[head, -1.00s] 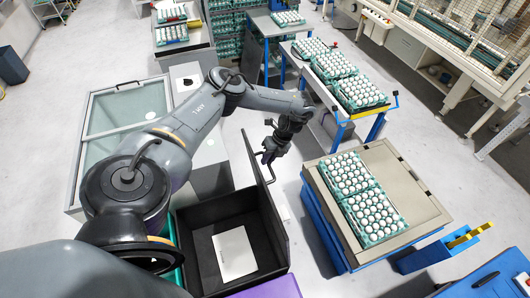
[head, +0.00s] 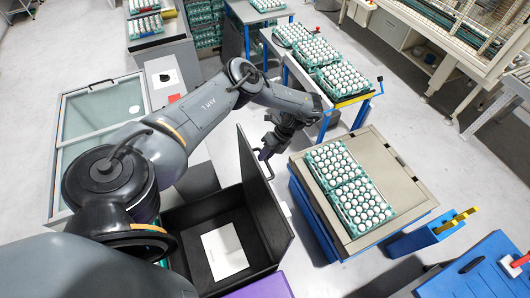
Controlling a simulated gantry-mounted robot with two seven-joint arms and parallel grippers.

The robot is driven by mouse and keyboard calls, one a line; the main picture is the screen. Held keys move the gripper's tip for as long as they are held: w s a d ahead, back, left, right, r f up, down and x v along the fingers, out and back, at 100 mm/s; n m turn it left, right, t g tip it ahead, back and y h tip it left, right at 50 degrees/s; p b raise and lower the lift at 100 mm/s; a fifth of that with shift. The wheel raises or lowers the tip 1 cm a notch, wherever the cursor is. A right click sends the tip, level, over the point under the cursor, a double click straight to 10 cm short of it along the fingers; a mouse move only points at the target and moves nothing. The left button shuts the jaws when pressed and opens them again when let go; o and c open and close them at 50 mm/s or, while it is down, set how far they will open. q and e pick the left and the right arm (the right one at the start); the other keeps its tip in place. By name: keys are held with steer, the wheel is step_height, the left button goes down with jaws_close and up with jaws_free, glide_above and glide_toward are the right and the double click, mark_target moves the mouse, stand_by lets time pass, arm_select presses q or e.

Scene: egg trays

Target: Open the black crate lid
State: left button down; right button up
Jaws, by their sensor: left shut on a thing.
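The black crate (head: 178,218) stands open at the lower middle, with a white sheet (head: 224,252) lying flat on its dark floor. Its black lid (head: 262,205) stands steeply up along the crate's right side, with its inner face partly showing. A thin handle (head: 269,172) sits near the lid's upper far corner. My left gripper (head: 266,153) is shut on the handle, at the upper edge of the lid. The fingertips are small and dark, so the exact grip is hard to see. My right gripper is out of view.
Right of the lid, a beige-topped blue stand (head: 410,205) holds two egg trays (head: 345,183). A glass-topped chest (head: 85,120) is behind my left arm. A purple surface (head: 262,288) borders the crate's near side.

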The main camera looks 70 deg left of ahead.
arm_select(q)
steer(key=shift+s+d+f, duration=0.1)
steer(key=shift+f, duration=0.1)
steer(key=c, duration=1.1)
jaws_free()
steer(key=shift+s+d+f, duration=0.1)
steer(key=shift+d, duration=0.1)
steer(key=shift+a, duration=0.1)
steer(key=shift+v, duration=5.5)
